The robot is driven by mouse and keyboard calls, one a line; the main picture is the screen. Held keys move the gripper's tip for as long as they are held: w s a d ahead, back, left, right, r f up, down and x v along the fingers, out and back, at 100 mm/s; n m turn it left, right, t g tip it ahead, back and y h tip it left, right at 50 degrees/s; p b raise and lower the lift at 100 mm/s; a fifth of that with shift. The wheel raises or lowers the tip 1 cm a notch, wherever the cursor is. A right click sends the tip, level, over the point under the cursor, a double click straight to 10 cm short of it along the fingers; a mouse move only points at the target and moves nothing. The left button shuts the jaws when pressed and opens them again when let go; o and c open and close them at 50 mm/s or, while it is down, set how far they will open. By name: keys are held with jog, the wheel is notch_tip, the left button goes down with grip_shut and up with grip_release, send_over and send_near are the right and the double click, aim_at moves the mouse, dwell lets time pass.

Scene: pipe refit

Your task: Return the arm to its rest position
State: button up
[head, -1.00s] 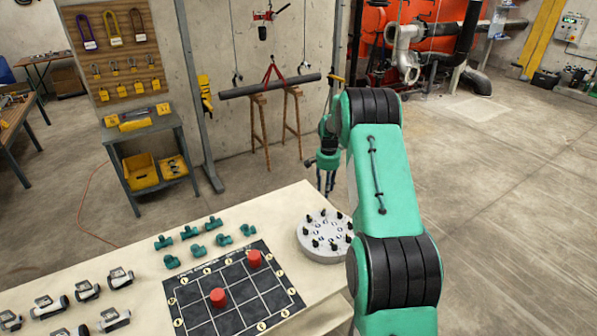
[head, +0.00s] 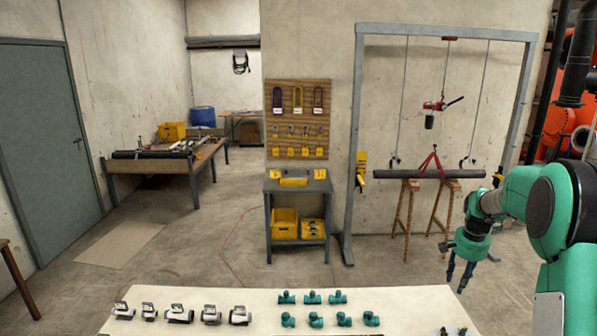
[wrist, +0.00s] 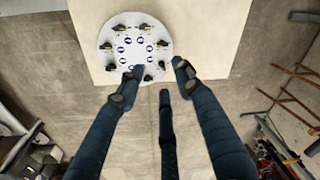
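My gripper (head: 456,283) hangs from my green and black arm at the right of the head view, fingers pointing down. In the wrist view its dark blue fingers (wrist: 159,80) are spread apart with nothing between them, so it is open and empty. A round white disc (wrist: 113,55) with several black-handled pieces around its rim sits on the pale tabletop below. In the wrist view the fingertips appear near the disc's edge and above it. In the head view the disc is mostly cut off by the bottom edge.
The pale table (head: 255,302) carries several green pipe fittings (head: 313,297) and several grey-white valve or meter pieces (head: 180,314). Behind it stand a small shelf trolley (head: 298,185) and a metal frame (head: 348,150) with a hanging dark pipe (head: 420,174). The floor between is mostly clear.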

jog(key=s+a+r+n+t+b, duration=0.2)
jog(key=s+a+r+n, duration=0.3)
jog(key=s+a+r, duration=1.25)
jog(key=s+a+f+n+t+b, duration=0.1)
jog(key=s+a+f+n, duration=0.1)
jog(key=s+a, duration=0.5)
jog(key=s+a+f+n+t+b, duration=0.1)
jog(key=s+a, duration=0.6)
jog(key=s, duration=1.1)
jog(key=shift+s+f+n+t+b, duration=0.3)
jog(key=shift+f+n+b, duration=0.15)
jog(key=shift+f+n, duration=0.4)
